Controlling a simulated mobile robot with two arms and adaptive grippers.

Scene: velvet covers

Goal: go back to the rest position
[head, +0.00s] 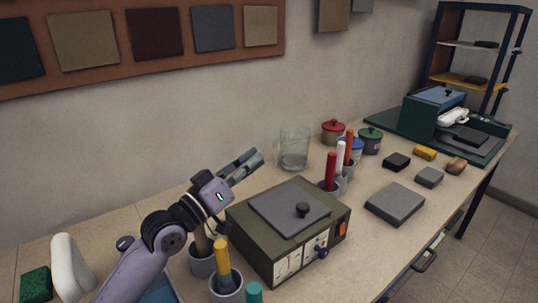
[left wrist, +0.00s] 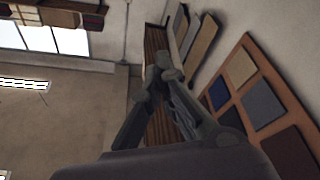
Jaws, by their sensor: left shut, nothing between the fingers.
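My left gripper (head: 246,163) reaches in from the lower left in the head view, raised above the worktable and pointing to the upper right. Its fingers are together and hold nothing. In the left wrist view the shut fingers (left wrist: 160,78) point at the far end of the room, with the swatch board at the right. Below and right of the gripper in the head view stands an olive box (head: 256,238) with a grey lid plate and black knob. My right gripper is not in view.
Cups with coloured handles (head: 226,286) stand under my left arm. A glass jar (head: 293,150), lidded pots (head: 333,131) and marker cups stand behind the box. A dark slab (head: 395,203) and small blocks lie at the right. A green machine (head: 433,110) stands at the far end.

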